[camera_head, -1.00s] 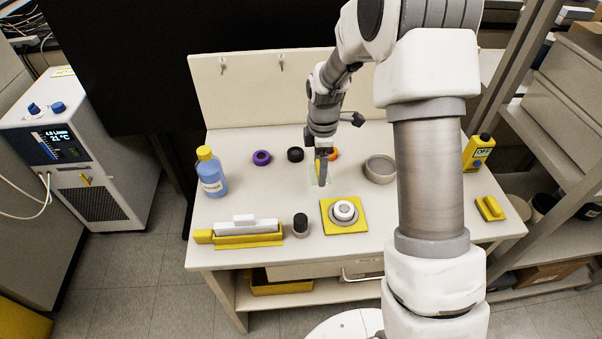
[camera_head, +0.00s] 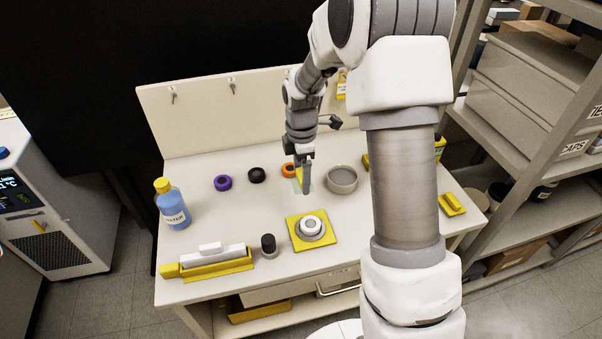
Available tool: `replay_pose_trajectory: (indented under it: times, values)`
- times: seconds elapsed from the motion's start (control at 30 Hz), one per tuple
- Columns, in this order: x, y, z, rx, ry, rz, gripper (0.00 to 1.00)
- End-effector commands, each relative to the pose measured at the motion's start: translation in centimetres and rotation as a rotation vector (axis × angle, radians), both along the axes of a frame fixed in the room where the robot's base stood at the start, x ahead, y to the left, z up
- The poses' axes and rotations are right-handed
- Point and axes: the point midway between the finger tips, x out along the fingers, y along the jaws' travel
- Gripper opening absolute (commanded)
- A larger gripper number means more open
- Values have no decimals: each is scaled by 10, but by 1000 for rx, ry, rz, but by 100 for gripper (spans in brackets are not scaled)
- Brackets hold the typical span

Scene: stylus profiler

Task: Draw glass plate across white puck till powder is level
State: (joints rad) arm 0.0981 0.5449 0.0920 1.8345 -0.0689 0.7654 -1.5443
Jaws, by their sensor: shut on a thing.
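The white puck (camera_head: 312,226) sits in a grey ring on a yellow square pad (camera_head: 330,241) near the table's front. Its powder surface is too small to judge. My gripper (camera_head: 306,187) points down behind the puck, apart from it, shut on the glass plate (camera_head: 297,187). The plate shows only as a faint pale-green patch beside and below the fingers. Whether it touches the table I cannot tell.
A grey dish (camera_head: 342,180) stands right of my gripper. A dark-capped jar (camera_head: 268,245), a white block in a yellow holder (camera_head: 215,260) and a blue bottle (camera_head: 172,205) stand left. My arm hides part of the right side.

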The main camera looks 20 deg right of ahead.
Motion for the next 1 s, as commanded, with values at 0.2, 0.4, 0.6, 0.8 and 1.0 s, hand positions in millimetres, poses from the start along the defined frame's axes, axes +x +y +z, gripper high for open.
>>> replay_pose_trajectory:
  times: [0.2, 0.4, 0.6, 0.8, 1.0]
  values:
    - [0, 0, 0, 0, 0, 0, 11]
    - [0, 0, 0, 0, 0, 0, 0]
    - [-26, -2, -8, 1, -1, -1, 0]
    - [-62, -4, -15, 1, -2, 0, 0]
    - [-75, -5, -16, 0, -1, 0, 0]
